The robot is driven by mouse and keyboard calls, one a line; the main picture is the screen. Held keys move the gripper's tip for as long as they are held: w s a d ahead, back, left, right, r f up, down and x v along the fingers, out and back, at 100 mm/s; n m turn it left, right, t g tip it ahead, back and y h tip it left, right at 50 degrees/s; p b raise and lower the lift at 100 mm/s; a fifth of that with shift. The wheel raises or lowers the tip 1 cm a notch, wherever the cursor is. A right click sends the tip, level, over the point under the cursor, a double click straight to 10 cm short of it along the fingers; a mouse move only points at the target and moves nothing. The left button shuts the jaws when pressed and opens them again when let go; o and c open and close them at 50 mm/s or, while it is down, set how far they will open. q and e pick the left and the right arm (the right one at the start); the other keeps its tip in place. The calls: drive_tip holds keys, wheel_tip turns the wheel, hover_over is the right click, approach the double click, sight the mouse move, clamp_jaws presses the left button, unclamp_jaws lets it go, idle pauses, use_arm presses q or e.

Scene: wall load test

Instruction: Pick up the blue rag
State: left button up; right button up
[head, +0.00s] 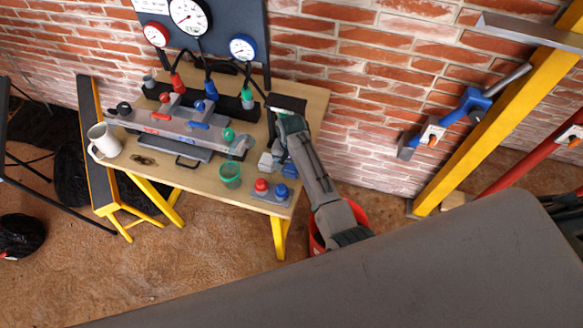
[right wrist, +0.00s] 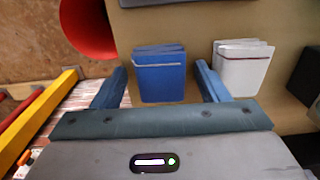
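The blue rag (head: 290,169) is a small folded block near the right end of the wooden workbench (head: 215,183) in the head view. In the right wrist view the blue rag (right wrist: 160,76) shows between the two finger tips, with a gap on each side. My right gripper (head: 279,148) points down over that end of the bench; its teal fingers (right wrist: 161,68) are apart with nothing gripped. The exact height of the fingers over the rag is hard to tell. My left gripper is not in view.
A white folded rag (head: 266,163) lies close beside the blue one and also shows in the right wrist view (right wrist: 242,72). A red bucket (head: 359,212) is on the floor.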

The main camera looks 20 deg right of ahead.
sight(291, 167)
drive_tip(key=c, duration=0.9)
drive_tip(key=shift+r, duration=0.1)
wheel_tip(291, 167, up, 10)
drive_tip(key=shift+f+b, duration=0.1)
drive_tip(key=shift+b, duration=1.1)
